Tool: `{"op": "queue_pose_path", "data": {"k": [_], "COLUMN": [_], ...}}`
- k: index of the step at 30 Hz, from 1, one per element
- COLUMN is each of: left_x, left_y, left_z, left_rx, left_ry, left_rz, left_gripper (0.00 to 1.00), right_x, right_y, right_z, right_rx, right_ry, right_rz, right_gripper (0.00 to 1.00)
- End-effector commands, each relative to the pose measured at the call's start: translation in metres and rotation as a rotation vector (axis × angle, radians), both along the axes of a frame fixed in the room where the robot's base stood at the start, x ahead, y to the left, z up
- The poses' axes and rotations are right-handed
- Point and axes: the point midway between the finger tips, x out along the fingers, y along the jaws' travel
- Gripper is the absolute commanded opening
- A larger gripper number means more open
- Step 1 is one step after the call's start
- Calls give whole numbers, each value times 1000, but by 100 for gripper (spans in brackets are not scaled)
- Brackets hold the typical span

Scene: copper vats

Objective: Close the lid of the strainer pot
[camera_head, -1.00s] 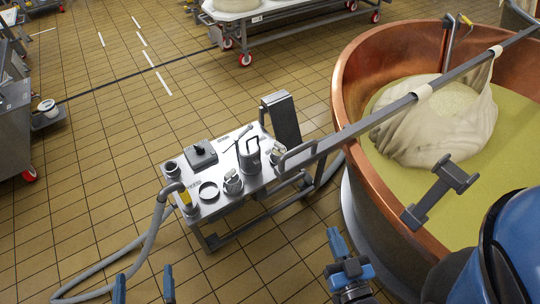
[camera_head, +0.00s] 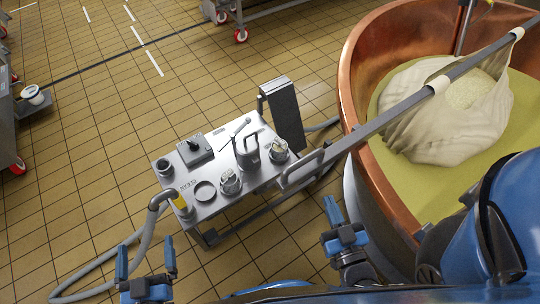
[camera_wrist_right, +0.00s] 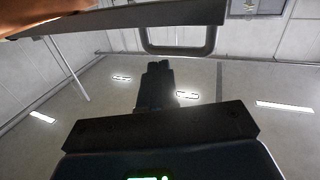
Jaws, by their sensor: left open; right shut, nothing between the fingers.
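A small metal cart (camera_head: 215,207) carries several metal vessels. A tall can with a handle (camera_head: 245,150) and two short pots, one nearer (camera_head: 230,183) and one to the right (camera_head: 278,151), stand on it. I cannot tell for sure which is the strainer pot or how its lid sits. My left gripper (camera_head: 146,256) is open and empty, in front of the cart's near left corner. My right gripper (camera_head: 331,210) is shut and empty, right of the cart and apart from it; its fingers also show in the right wrist view (camera_wrist_right: 158,72).
A large copper vat (camera_head: 388,185) with a cloth bundle (camera_head: 450,110) stands to the right. A long metal bar (camera_head: 390,118) crosses from it over the cart's right end. A grey hose (camera_head: 140,240) runs left of the cart.

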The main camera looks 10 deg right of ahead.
Motion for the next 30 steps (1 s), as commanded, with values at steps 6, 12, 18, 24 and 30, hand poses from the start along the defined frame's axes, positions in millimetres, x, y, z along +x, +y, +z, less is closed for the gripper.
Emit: {"op": "queue_pose_path", "data": {"k": [6,12,18,24,30], "left_x": [0,0,0,0,0], "left_y": [0,0,0,0,0], "left_z": [-10,-21,-39,-62,-73], "left_rx": [0,0,0,0,0], "left_ry": [1,1,1,1,1], "left_rz": [0,0,0,0,0], "left_gripper": [100,100,100,100,100], "right_x": [14,34,67,117,148], "right_y": [1,4,10,19,23], "right_z": [-20,-46,-88,-151,-195], "right_rx": [-147,-354,-670,-1107,-1390], "right_ry": [-38,-87,-155,-233,-280], "right_rz": [6,22,61,159,260], "right_gripper": [0,0,0,0,0]}}
